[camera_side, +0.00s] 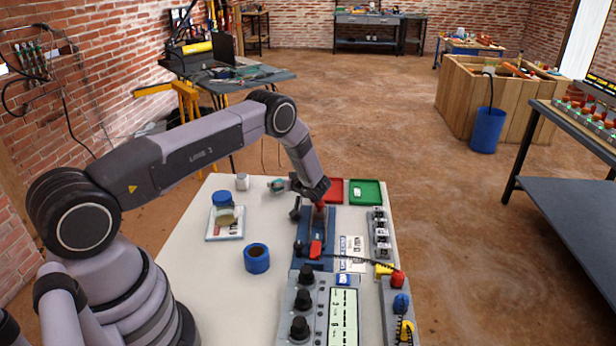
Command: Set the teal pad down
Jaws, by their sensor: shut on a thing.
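A white cylinder (242,181) stands left of my gripper. A blue-lidded jar (223,203) and blue cup (257,259) stand nearer. Red (335,187) and green (365,187) trays lie right. A blue fixture (318,222) and knob panel (303,305) fill the right side.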

